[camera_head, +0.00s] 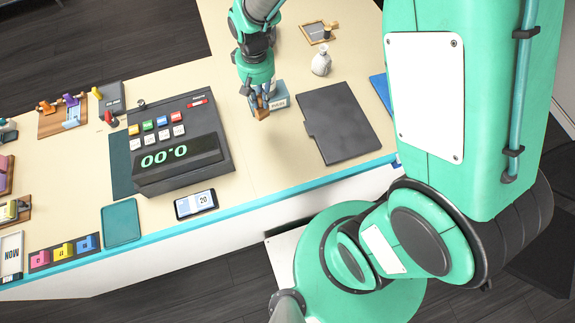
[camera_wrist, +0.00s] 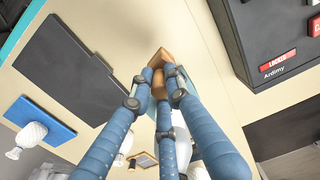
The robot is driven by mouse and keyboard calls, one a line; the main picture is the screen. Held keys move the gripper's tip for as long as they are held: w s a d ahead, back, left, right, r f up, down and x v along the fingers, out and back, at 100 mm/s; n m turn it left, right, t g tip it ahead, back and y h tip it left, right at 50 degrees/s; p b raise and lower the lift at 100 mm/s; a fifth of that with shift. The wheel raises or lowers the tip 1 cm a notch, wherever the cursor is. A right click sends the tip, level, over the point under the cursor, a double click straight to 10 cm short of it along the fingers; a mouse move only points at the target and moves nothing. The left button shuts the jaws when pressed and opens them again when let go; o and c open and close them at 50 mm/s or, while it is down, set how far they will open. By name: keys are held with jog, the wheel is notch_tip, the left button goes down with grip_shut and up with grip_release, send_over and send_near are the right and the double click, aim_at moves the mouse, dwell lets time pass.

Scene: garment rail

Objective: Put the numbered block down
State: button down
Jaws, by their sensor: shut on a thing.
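My gripper (camera_head: 261,103) is over the pale table, right of the dark console. It is shut on a small brown wooden block (camera_head: 262,115). In the wrist view, the block (camera_wrist: 159,58) shows at the tips of my blue fingers (camera_wrist: 160,78). I can make out no number on its visible faces. The block looks held a little above the bare table, but I cannot tell the exact gap. A blue-grey labelled piece (camera_head: 279,101) stands just behind the fingers, partly hidden by them.
The console (camera_head: 215,135) with coloured keys and a lit display stands left of my gripper. A dark flat board (camera_head: 340,122) lies to the right, with a white vase (camera_head: 321,62) behind it. A phone-like display (camera_head: 196,204) lies near the front edge. The table in front of my gripper is clear.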

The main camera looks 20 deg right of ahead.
jog(key=s+d+f+m, duration=0.1)
jog(key=s+d, duration=0.1)
jog(key=s, duration=0.8)
jog(key=s+d+f+m, duration=0.1)
jog(key=s+d+f, duration=0.1)
jog(key=s, duration=0.9)
jog(key=s+d+f+m, duration=0.1)
jog(key=s+d+f, duration=0.1)
jog(key=s, duration=0.9)
jog(key=shift+f+m+p, duration=0.25)
jog(key=shift+m+p, duration=0.05)
jog(key=shift+p, duration=0.15)
jog(key=shift+w+a, duration=0.1)
jog(key=shift+w, duration=0.1)
jog(key=w+a+f, duration=0.1)
jog(key=w+a, duration=0.1)
jog(key=w, duration=1.3)
jog(key=shift+w+a+f+b, duration=0.25)
jog(key=shift+w+b, duration=0.05)
jog(key=shift+b, duration=0.05)
jog(key=shift+f, duration=0.1)
jog(key=shift+f, duration=1.65)
jog(key=shift+f, duration=0.15)
jog(key=c, duration=1.7)
grip_release()
jog(key=shift+o, duration=0.2)
